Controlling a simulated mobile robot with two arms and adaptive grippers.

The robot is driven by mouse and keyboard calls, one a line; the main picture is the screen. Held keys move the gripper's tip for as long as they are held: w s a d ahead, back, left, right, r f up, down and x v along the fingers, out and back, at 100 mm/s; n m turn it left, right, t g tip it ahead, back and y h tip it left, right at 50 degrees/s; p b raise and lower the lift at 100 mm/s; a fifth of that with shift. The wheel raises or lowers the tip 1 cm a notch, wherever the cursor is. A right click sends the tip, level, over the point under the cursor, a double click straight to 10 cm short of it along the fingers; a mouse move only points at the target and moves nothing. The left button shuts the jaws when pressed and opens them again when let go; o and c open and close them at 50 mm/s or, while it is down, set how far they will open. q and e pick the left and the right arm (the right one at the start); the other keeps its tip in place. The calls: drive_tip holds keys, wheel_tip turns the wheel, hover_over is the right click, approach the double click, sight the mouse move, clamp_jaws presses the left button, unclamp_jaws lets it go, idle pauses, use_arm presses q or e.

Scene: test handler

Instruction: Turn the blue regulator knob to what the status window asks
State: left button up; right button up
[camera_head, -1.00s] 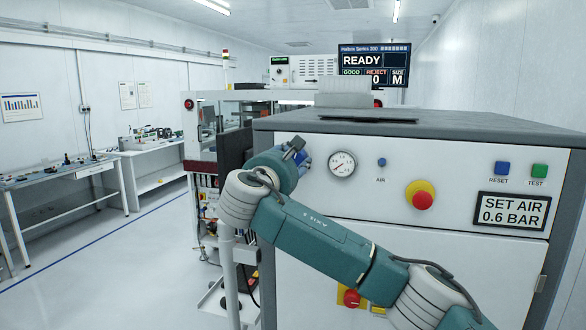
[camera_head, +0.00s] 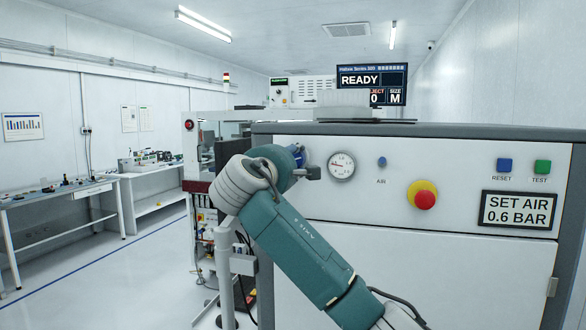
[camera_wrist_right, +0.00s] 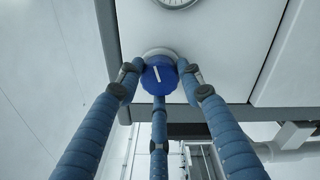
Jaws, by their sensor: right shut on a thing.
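The blue regulator knob (camera_wrist_right: 159,77) has a white pointer line and sits on a pale round base on the panel in the right wrist view. The line is tilted slightly from the vertical of that picture. My right gripper (camera_wrist_right: 160,71) is shut on the knob, its blue fingers around it. In the head view my right gripper (camera_head: 299,156) is at the panel's left end, and my wrist hides most of the knob. The status window (camera_head: 518,210) reads "SET AIR 0.6 BAR". The round gauge (camera_head: 341,166) is right of the knob; its needle points leftward. My left gripper is out of view.
A screen (camera_head: 372,84) behind reads "READY". Open floor lies left, before the workbenches (camera_head: 65,213).

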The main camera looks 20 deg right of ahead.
drive_tip(key=shift+a+f+m+b, duration=0.15)
drive_tip(key=shift+f+m+b, duration=0.3)
drive_tip(key=shift+m, duration=0.45)
drive_tip(key=o, duration=1.1)
drive_tip(key=shift+o, duration=0.3)
drive_tip(key=shift+w+a+r, duration=0.15)
drive_tip(key=shift+w+r, duration=0.05)
drive_tip(key=v, duration=1.2)
